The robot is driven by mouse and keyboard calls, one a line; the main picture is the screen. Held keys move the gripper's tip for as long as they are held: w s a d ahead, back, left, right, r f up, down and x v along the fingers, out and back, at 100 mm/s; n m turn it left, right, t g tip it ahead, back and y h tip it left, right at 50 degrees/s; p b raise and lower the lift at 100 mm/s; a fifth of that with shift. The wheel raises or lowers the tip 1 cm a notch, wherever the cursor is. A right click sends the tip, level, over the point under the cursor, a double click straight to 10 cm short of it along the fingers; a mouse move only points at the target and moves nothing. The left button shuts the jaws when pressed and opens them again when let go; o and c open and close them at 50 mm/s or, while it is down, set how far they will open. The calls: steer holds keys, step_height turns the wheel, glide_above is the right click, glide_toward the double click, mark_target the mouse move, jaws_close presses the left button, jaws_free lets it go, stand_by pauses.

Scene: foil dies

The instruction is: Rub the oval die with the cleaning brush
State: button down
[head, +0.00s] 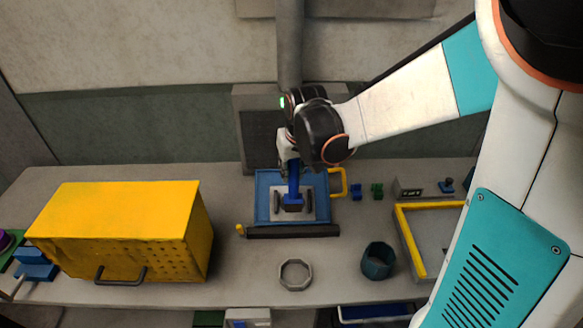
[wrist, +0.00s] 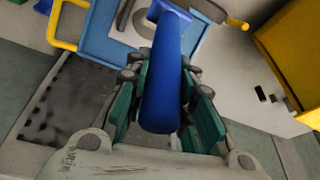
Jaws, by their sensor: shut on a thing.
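My gripper (head: 291,167) points down over the blue tray (head: 263,190) and is shut on the blue cleaning brush (head: 294,186). In the wrist view the brush handle (wrist: 163,85) stands between the green finger pads (wrist: 122,106). The brush's blue head (head: 293,204) is low over a light grey plate (head: 304,216) in the tray; I cannot tell whether it touches. Dark die shapes (head: 277,203) show on both sides of the head. One dark rounded die shape (wrist: 146,20) shows past the brush in the wrist view. The brush and gripper partly hide the plate, so which die is oval is unclear.
A yellow box (head: 125,225) with a dark handle stands at left. A dark bar (head: 293,231) with a yellow end lies along the tray's front. A grey ring (head: 295,274), a teal cup (head: 378,260) and a yellow-edged tray (head: 412,242) stand nearby. Small blue and green blocks (head: 377,191) sit right.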

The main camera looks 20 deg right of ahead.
steer(key=shift+f, duration=0.1)
stand_by(0.3)
steer(key=w+d+b+x, duration=0.1)
steer(key=b+x, duration=0.4)
steer(key=x, duration=0.2)
steer(key=shift+w+b, duration=0.15)
steer(key=shift+b, duration=0.2)
steer(key=shift+w+d+f+b, duration=0.2)
steer(key=shift+w+f+b, duration=0.15)
steer(key=shift+f+b, duration=0.2)
stand_by(0.8)
steer(key=shift+r, duration=0.1)
stand_by(1.5)
